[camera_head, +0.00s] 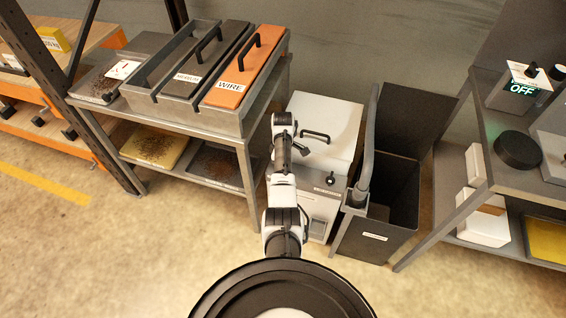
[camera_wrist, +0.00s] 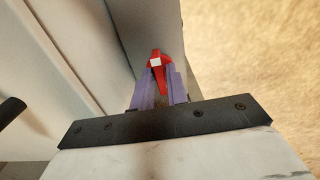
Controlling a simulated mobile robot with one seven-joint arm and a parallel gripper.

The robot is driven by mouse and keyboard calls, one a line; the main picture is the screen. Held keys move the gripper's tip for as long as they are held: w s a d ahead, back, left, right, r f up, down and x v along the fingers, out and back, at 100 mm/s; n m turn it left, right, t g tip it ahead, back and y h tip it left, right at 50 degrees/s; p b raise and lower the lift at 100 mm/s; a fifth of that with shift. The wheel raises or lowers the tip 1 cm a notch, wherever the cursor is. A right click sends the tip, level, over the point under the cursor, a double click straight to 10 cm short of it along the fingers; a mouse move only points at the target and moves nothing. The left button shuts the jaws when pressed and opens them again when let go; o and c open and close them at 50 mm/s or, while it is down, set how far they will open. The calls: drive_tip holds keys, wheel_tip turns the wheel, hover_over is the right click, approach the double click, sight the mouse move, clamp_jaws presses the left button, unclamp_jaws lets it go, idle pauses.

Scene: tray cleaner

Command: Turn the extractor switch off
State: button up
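The extractor (camera_head: 329,118) looks to be the white cabinet with a black handle on its lid, in the middle of the head view. In the wrist view, my gripper (camera_wrist: 160,76) has two purple fingers close together beside a pale wall. A red piece with a white square (camera_wrist: 156,62) shows at the fingertips. I cannot tell whether it is the switch or gripped.
A grey bin (camera_head: 392,215) with a hose stands right of the cabinet. A shelf with lidded containers, one marked WIRE (camera_head: 240,75), stands left. A right-hand table holds a black disc (camera_head: 517,149) and a display reading OFF (camera_head: 521,89). Floor is clear in front.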

drive_tip(key=shift+o, duration=1.4)
drive_tip(key=shift+r, duration=0.1)
wheel_tip(320, 180, up, 14)
drive_tip(key=b, duration=0.1)
drive_tip(key=shift+b, duration=0.3)
